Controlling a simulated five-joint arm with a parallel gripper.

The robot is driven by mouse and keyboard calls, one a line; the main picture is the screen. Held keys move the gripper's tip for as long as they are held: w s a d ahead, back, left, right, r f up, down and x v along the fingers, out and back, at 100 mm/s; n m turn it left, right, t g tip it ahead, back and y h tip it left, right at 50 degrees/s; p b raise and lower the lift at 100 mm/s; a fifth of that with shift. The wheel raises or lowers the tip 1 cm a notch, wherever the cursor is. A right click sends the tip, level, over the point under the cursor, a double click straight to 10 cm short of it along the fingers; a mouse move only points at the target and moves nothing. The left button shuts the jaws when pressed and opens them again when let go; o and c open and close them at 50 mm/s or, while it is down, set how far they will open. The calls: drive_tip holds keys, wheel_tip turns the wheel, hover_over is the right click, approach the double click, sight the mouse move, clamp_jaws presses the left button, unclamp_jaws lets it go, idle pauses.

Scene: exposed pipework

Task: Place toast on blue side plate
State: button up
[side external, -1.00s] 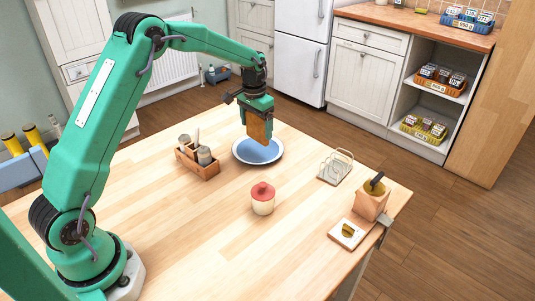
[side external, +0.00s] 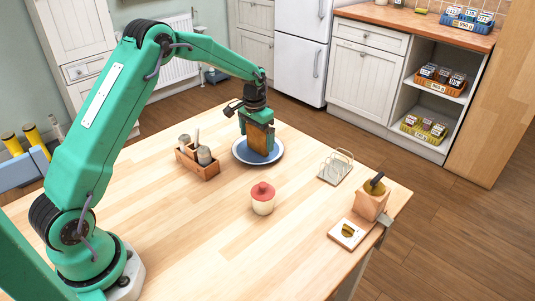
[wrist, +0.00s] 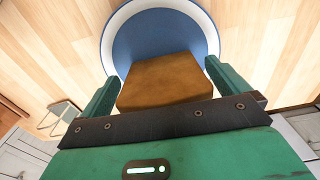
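The toast (side external: 257,139) is a brown slice standing upright over the blue side plate (side external: 277,158). Its lower edge appears to rest on the plate. The plate is round with a pale rim and also shows in the wrist view (wrist: 124,33). My gripper (side external: 257,137) is low over the plate, with a finger on either side of the toast. In the wrist view the toast (wrist: 165,80) lies between the fingertips of my gripper (wrist: 163,70), with narrow gaps beside it, so the fingers look open. The exact contact under the toast is hidden.
A wooden caddy (side external: 203,169) with jars stands left of the plate. A red-lidded pot (side external: 263,198) is in front of it. A wire toast rack (side external: 336,168) and a wooden block (side external: 371,200) stand to the right.

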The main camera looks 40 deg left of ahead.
drive_tip(key=shift+r, duration=0.1)
wheel_tip(320, 180, up, 12)
drive_tip(key=shift+s, duration=0.25)
idle(0.5)
idle(0.5)
drive_tip(key=s+d+r+t, duration=0.1)
drive_tip(key=s+d+r, duration=0.2)
drive_tip(key=s+r, duration=0.35)
drive_tip(key=s+d+r+t, duration=0.25)
drive_tip(key=s+r, duration=0.25)
drive_tip(key=s, duration=0.3)
drive_tip(key=s+d+f+t, duration=0.1)
drive_tip(key=s+d, duration=0.1)
drive_tip(key=s, duration=0.6)
drive_tip(key=s+d+f, duration=0.2)
drive_tip(key=s, duration=0.7)
drive_tip(key=shift+s+d+t, duration=0.25)
drive_tip(key=shift+d+t, duration=0.1)
drive_tip(key=shift+d, duration=0.05)
